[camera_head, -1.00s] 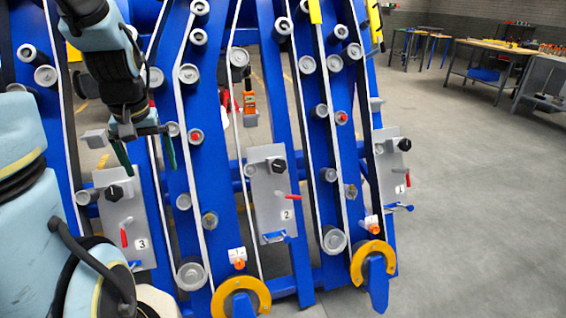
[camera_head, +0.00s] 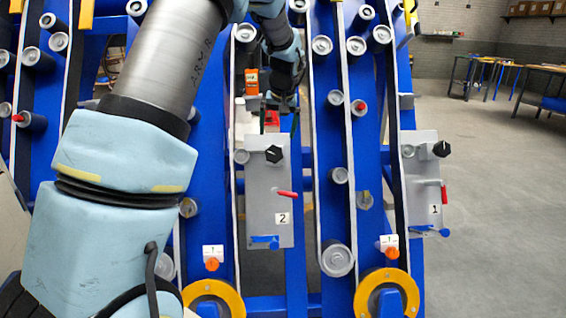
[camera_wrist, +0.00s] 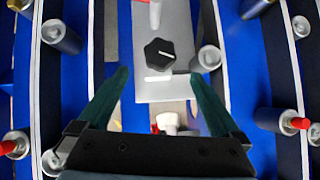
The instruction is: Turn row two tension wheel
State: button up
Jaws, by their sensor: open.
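The grey row two panel (camera_head: 262,212), labelled 2, hangs on the blue frame near the middle of the head view. Near its top is a black knob (camera_head: 274,154), which also shows in the wrist view as a black knob with a white line (camera_wrist: 160,54). The panel also carries a red-tipped lever (camera_head: 288,194) and a blue handle (camera_head: 266,240). My gripper (camera_head: 278,122) is open and empty just above the knob in the head view. In the wrist view its fingertips (camera_wrist: 160,76) straddle the space before the knob, apart from it.
Panel 1 (camera_head: 423,185) stands to the right with a similar knob. Grey rollers and pale belts surround the panels; a roller (camera_wrist: 207,60) lies close to my right finger. Yellow half-rings (camera_head: 400,278) sit low on the frame. Open floor (camera_head: 490,220) lies to the right.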

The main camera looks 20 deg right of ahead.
aim_at(277, 153)
jog(key=x, duration=1)
jog(key=shift+f, duration=0.3)
jog(key=shift+c, duration=0.2)
jog(key=c, duration=1.3)
jog(key=shift+d+m, duration=0.1)
jog(key=shift+m, duration=0.2)
jog(key=m+t+y, duration=0.1)
jog(key=m+y, duration=0.1)
jog(key=shift+d+m+y, duration=0.15)
jog(key=shift+m+y, duration=0.15)
jog(key=m+t+y, duration=0.1)
jog(key=m+y, duration=0.1)
jog(key=m, duration=0.1)
jog(key=shift+f+t, duration=0.1)
jog(key=shift+t, duration=0.2)
jog(key=shift+m+t+y+b, duration=0.4)
jog(key=shift+m+t+b, duration=0.2)
jog(key=shift+m, duration=0.3)
